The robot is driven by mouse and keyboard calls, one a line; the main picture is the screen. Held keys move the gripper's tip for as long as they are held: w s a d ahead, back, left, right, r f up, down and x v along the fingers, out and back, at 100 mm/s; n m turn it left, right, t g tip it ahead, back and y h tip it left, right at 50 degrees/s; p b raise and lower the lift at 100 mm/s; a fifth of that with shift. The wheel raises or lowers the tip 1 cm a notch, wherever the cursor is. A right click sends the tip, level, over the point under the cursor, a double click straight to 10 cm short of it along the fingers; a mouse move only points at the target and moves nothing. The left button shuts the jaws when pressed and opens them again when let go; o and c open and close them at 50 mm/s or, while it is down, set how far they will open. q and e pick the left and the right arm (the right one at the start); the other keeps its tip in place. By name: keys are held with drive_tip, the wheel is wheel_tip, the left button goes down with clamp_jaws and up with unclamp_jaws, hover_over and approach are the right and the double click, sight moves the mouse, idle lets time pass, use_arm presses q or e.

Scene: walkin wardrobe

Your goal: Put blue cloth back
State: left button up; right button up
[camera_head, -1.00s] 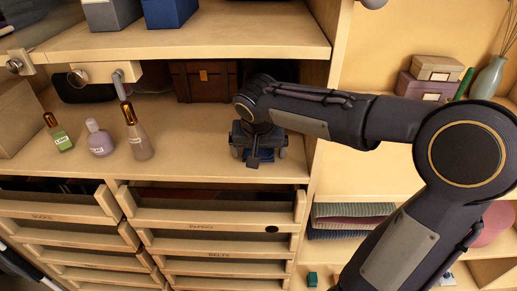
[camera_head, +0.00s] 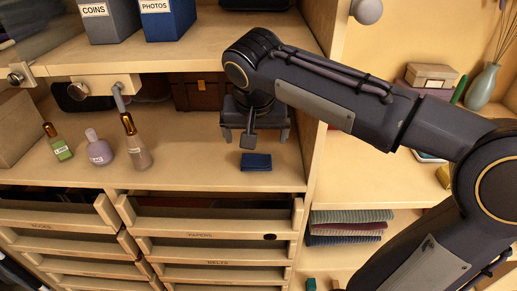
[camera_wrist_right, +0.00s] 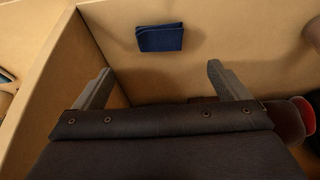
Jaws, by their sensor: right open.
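The blue cloth (camera_head: 256,162) is a small, dark blue folded piece lying flat on the wooden shelf above the drawers, near its right end. It also shows in the right wrist view (camera_wrist_right: 160,38), beyond the fingertips and between their lines. My right gripper (camera_head: 253,137) is above and behind the cloth, apart from it. In the right wrist view its two fingers (camera_wrist_right: 158,82) are spread wide with nothing between them. My left gripper is not in view.
Three bottles, one green (camera_head: 58,143), one lilac (camera_head: 99,147) and one brown (camera_head: 136,144), stand left on the same shelf. A brown case (camera_head: 193,92) is behind. A side panel (camera_head: 314,140) stands close right. Folded textiles (camera_head: 348,226) lie in the right compartment. Open drawers (camera_head: 210,215) are below.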

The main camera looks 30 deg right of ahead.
drive_tip(key=s+a+f+n+t+y, duration=0.1)
drive_tip(key=s+a+f+n+y, duration=0.1)
drive_tip(key=s+f, duration=0.5)
drive_tip(key=s+a+f+n+y, duration=0.2)
drive_tip(key=s+a+f+y, duration=0.1)
drive_tip(key=s+f, duration=0.4)
drive_tip(key=s+y, duration=0.1)
drive_tip(key=s, duration=0.2)
drive_tip(key=shift+s+n+t, duration=0.3)
drive_tip(key=shift+s+t, duration=0.05)
drive_tip(key=shift+t, duration=0.05)
wheel_tip(320, 180, up, 3)
drive_tip(key=p, duration=0.3)
drive_tip(key=shift+f, duration=0.1)
